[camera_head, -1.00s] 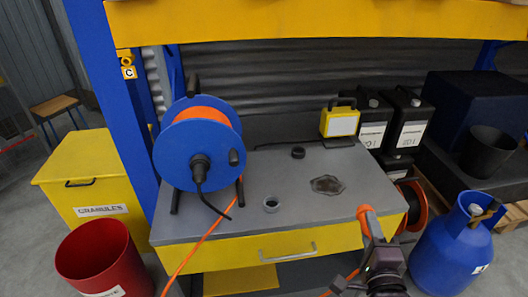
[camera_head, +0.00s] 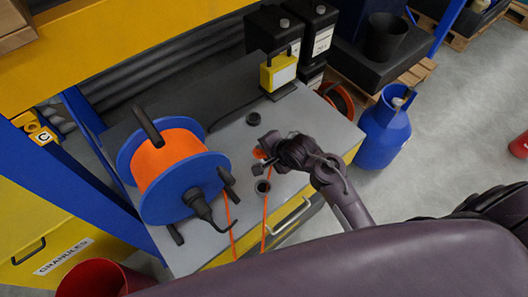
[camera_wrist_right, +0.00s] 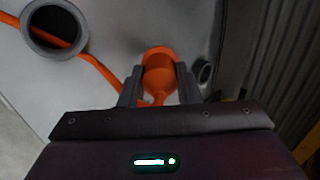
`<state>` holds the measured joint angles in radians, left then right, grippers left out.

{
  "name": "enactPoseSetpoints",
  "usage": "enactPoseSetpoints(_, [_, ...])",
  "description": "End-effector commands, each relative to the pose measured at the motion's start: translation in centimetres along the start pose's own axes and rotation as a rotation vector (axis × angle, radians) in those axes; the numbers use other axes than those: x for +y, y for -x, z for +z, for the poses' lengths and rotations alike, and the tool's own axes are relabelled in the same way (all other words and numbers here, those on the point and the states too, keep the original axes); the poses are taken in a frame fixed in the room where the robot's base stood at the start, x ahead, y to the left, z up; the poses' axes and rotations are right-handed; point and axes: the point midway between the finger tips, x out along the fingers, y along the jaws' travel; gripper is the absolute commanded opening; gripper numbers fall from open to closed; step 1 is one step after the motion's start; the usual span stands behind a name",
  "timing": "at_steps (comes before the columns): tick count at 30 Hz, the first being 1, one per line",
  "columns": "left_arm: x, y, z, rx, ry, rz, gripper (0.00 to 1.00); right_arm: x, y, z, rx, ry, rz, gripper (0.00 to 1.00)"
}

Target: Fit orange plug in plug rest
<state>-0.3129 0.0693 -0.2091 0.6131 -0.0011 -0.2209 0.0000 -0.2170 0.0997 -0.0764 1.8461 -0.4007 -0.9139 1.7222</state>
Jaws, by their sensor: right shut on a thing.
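My right gripper (camera_head: 264,160) is over the grey bench top, shut on the orange plug (camera_head: 259,153). In the right wrist view the orange plug (camera_wrist_right: 159,70) sits between the two fingers of the gripper (camera_wrist_right: 159,88). A grey open ring (camera_head: 263,187), which looks like the plug rest, stands near the bench's front edge, just below the gripper in the head view. The ring shows large at upper left in the wrist view (camera_wrist_right: 32,38), apart from the plug, with orange cable across its opening. My left gripper is not in view.
A blue cable reel (camera_head: 186,188) with orange cable stands left on the bench (camera_head: 208,238). A second, dark ring (camera_head: 253,119) and a yellow lamp (camera_head: 278,73) are farther back. Orange cable (camera_head: 265,225) hangs over the front edge. A blue gas cylinder (camera_head: 383,135) stands right.

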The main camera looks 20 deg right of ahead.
Motion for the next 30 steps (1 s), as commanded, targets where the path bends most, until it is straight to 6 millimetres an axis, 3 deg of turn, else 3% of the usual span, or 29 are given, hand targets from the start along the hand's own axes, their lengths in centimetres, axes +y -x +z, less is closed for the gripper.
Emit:
enactPoseSetpoints(1, [-0.1,2.2,0.2,-0.006,0.000,-0.002,0.00,-0.9,1.0,0.6,-0.028,0.019,0.060,0.00])
enactPoseSetpoints(7, [-1.0,6.4,-0.8,0.004,0.003,-0.013,0.00,0.1,2.4,2.1,-0.097,0.161,0.307,0.00])
enactPoseSetpoints(12, [-1.7,10.3,-2.9,0.031,0.006,-0.022,0.00,0.8,4.7,3.5,-0.134,0.299,0.484,0.00])
enactPoseSetpoints(16, [-1.7,12.7,-3.2,0.033,0.007,-0.022,0.00,1.2,6.5,4.6,-0.153,0.395,0.586,0.00])
enactPoseSetpoints(22, [-1.6,14.1,-2.6,0.024,0.007,-0.020,0.00,1.7,7.9,5.5,-0.166,0.479,0.656,0.00])
enactPoseSetpoints(30, [-1.4,13.9,-2.1,0.016,0.004,-0.018,0.00,2.9,6.6,5.6,-0.167,0.489,0.663,0.00])
